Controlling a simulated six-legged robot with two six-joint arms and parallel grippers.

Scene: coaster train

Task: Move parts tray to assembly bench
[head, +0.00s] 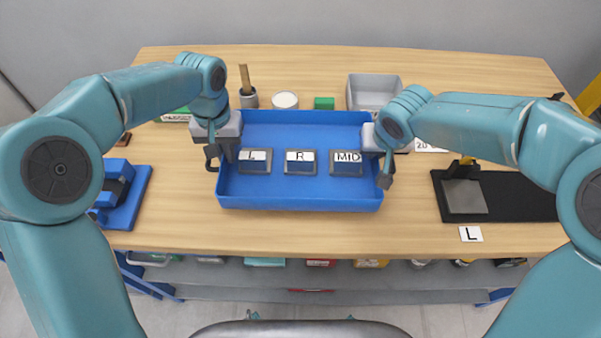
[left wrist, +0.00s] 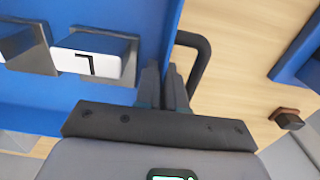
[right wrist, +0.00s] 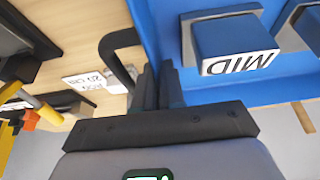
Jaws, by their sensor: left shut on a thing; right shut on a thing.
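The blue parts tray (head: 300,197) is over the wooden bench top, near its middle; I cannot tell whether it touches the wood. Inside it three grey-blue blocks stand in a row, labelled L (head: 254,161), R (head: 300,162) and MID (head: 346,163). My left gripper (head: 215,152) is shut on the tray's left side wall, by a dark handle (left wrist: 197,60). My right gripper (head: 384,162) is shut on the right side wall, by another dark handle (right wrist: 118,55). The wrist views show the fingers pinching at the wall; the fingertips are partly hidden.
The assembly bench (head: 300,235) also holds a blue fixture (head: 122,195) at left and a black mat with a grey plate (head: 465,196) at right. A grey bin (head: 374,90), a white round lid (head: 285,99) and a green block (head: 324,103) stand behind the tray. The front strip is mostly clear.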

